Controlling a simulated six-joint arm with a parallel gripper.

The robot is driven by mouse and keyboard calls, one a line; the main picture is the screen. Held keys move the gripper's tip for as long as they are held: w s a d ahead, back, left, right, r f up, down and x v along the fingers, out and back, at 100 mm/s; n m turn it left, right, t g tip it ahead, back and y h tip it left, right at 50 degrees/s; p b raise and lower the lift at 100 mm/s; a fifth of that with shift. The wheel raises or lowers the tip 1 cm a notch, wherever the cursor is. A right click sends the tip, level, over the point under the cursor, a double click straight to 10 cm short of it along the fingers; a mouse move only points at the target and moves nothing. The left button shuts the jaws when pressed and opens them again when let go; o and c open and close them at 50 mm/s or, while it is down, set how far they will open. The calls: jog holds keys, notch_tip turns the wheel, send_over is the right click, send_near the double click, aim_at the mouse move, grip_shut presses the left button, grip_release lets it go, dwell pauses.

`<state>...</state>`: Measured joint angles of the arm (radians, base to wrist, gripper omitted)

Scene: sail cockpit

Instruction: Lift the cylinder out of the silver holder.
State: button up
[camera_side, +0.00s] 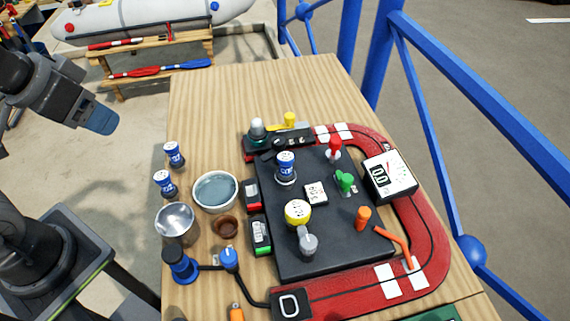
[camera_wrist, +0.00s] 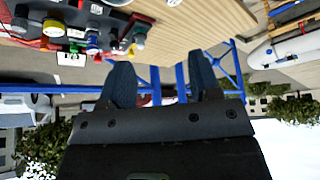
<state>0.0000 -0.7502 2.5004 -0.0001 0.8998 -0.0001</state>
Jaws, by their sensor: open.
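A blue-and-white cylinder (camera_side: 286,162) stands upright in a small silver holder (camera_side: 286,179) on the black board. My gripper (camera_side: 100,122) hangs in the air at the upper left of the side view, beyond the table's left edge and well apart from the cylinder. It is open and empty. In the wrist view its two dark blue fingers (camera_wrist: 163,78) are spread with nothing between them. The board's items are small at the upper left of the wrist view, and I cannot single out the cylinder there.
Two similar cylinders (camera_side: 174,154) (camera_side: 165,183) stand at the table's left edge. Near them are a water-filled bowl (camera_side: 215,192) and a metal cup (camera_side: 176,223). Red, green and yellow knobs crowd the board around the holder. The table's far end is bare.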

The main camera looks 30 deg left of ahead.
dwell(0.4)
jog(key=shift+o, duration=0.7)
jog(key=w+d+r+n+g, duration=0.2)
jog(key=w+d+r+n, duration=0.15)
jog(key=w, duration=0.35)
jog(key=n+g, duration=0.4)
jog(key=n, duration=0.4)
send_over(286, 156)
notch_tip(286, 156, down, 6)
notch_tip(286, 156, down, 8)
jog(key=shift+w+a+r, duration=0.1)
jog(key=shift+w+a, duration=0.05)
jog(key=shift+f, duration=2.7)
